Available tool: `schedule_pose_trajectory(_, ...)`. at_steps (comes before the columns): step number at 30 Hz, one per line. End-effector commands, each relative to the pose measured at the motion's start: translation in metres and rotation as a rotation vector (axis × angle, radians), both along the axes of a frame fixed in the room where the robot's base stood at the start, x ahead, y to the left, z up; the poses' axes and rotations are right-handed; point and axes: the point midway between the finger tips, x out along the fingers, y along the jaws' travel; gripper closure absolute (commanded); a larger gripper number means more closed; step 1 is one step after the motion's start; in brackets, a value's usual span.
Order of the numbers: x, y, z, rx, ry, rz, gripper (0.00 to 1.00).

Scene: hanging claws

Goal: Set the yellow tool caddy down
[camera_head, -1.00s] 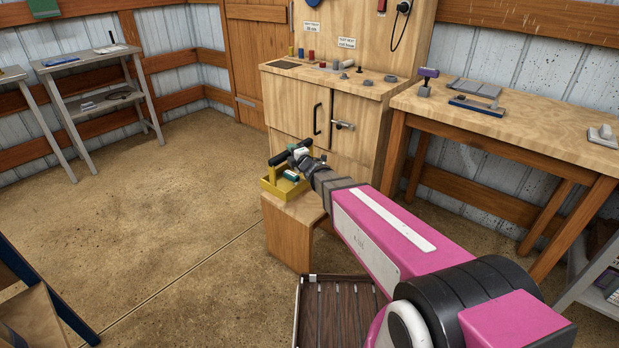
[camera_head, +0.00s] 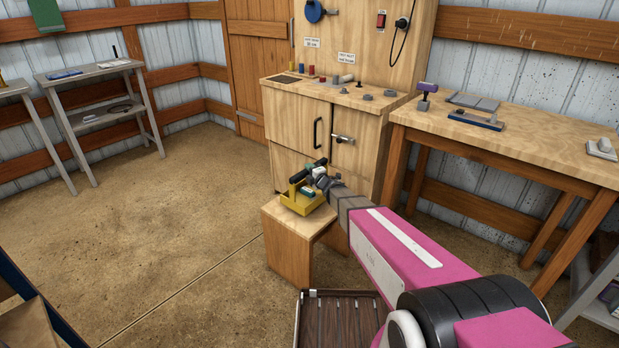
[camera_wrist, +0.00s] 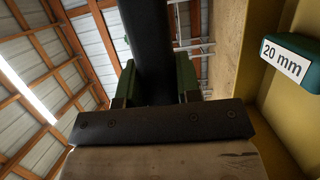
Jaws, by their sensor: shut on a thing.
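The yellow tool caddy (camera_head: 298,205) is at the far end of my arm, at the wooden stool (camera_head: 288,245), over the back part of its top. I cannot tell whether its base touches the stool. My gripper (camera_head: 319,173) is shut on the caddy's black handle (camera_head: 300,176). In the wrist view the dark handle bar (camera_wrist: 150,45) runs between the green finger pads of my gripper (camera_wrist: 154,82). A green box marked "20 mm" (camera_wrist: 288,62) sits by the caddy's yellow wall (camera_wrist: 263,110). My wrist hides part of the caddy's right side.
A wooden cabinet (camera_head: 300,125) stands close behind the stool. A workbench (camera_head: 540,155) with tools is at the right. A dark slatted crate (camera_head: 340,325) lies in front of the stool. Open floor (camera_head: 160,230) spreads to the left, with a grey shelf (camera_head: 110,110) beyond.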

Motion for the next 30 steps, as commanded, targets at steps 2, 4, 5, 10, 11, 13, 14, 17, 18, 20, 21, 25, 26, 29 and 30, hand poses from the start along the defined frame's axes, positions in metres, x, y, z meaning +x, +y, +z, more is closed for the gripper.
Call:
schedule_pose_trajectory(2,0.001,0.0,-0.011,0.001,0.0,0.0,1.0)
schedule_pose_trajectory(4,0.001,0.001,-0.021,0.001,0.001,0.001,1.0)
schedule_pose_trajectory(5,0.001,0.0,-0.025,0.001,0.001,0.0,1.0)
schedule_pose_trajectory(10,0.0,0.0,-0.028,0.001,-0.002,0.0,1.0)
schedule_pose_trajectory(11,0.0,0.0,-0.028,0.001,-0.002,0.0,1.0)
schedule_pose_trajectory(13,0.0,0.0,-0.028,0.001,-0.002,0.0,1.0)
schedule_pose_trajectory(14,0.0,0.0,-0.028,0.001,-0.002,0.0,1.0)
schedule_pose_trajectory(17,0.0,0.0,-0.03,0.001,-0.002,0.0,1.0)
schedule_pose_trajectory(18,0.0,0.0,-0.031,0.001,-0.002,0.0,1.0)
schedule_pose_trajectory(20,0.0,0.0,-0.032,0.0,0.0,-0.001,0.52)
schedule_pose_trajectory(21,0.0,0.0,-0.031,0.0,0.0,-0.001,0.43)
schedule_pose_trajectory(25,0.0,0.0,-0.031,0.0,0.0,-0.001,0.43)
schedule_pose_trajectory(26,0.0,0.0,-0.031,-0.001,-0.001,-0.001,0.43)
schedule_pose_trajectory(29,0.0,0.0,-0.031,-0.001,-0.001,-0.001,0.43)
schedule_pose_trajectory(30,0.0,0.0,-0.031,-0.001,-0.001,-0.001,0.43)
